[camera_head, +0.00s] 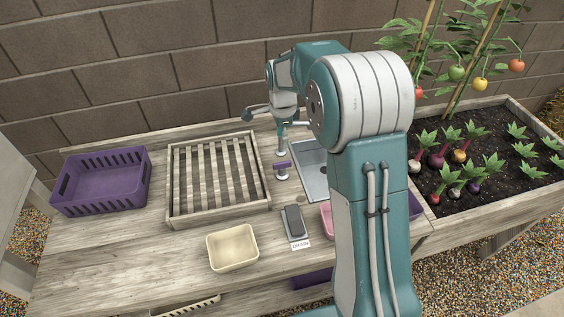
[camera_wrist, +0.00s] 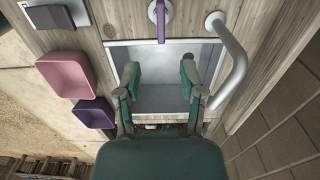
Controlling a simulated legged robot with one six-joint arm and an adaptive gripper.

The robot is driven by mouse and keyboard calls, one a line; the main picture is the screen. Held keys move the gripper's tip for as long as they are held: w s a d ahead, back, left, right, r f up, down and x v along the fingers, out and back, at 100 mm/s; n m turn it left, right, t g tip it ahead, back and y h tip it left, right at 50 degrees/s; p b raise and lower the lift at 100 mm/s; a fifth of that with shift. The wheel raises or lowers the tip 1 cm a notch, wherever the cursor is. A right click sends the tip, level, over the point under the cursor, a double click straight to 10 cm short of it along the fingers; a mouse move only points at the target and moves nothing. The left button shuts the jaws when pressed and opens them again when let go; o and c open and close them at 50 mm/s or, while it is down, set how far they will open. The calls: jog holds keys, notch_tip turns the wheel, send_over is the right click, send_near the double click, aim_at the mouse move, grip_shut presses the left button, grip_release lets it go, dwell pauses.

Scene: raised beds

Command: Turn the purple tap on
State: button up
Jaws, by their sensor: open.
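The purple tap (camera_head: 282,165) has a purple bar handle on a round pale base, left of the grey sink (camera_head: 311,181). In the wrist view the purple handle (camera_wrist: 161,22) shows at the top centre, beyond my fingertips. A curved metal spout (camera_wrist: 232,48) stands beside it and bends over the sink's side. My gripper (camera_wrist: 160,72) is open and empty, with its fingers apart over the sink basin (camera_wrist: 160,99) in the wrist view. It does not touch the handle there. In the head view my arm hides much of the sink and part of the spout.
A grey drain lever (camera_head: 293,221), a cream tub (camera_head: 232,247), a slatted wooden tray (camera_head: 172,214) and a purple crate (camera_head: 101,203) share the worktop. Pink (camera_wrist: 66,75) and purple (camera_wrist: 94,114) tubs sit near the sink. A planted bed (camera_head: 505,190) lies right.

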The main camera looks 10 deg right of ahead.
aim_at(282, 162)
jog(key=shift+w+f, duration=0.15)
jog(key=shift+f, duration=0.5)
notch_tip(282, 162, down, 10)
jog(key=shift+f, duration=0.1)
grip_shut()
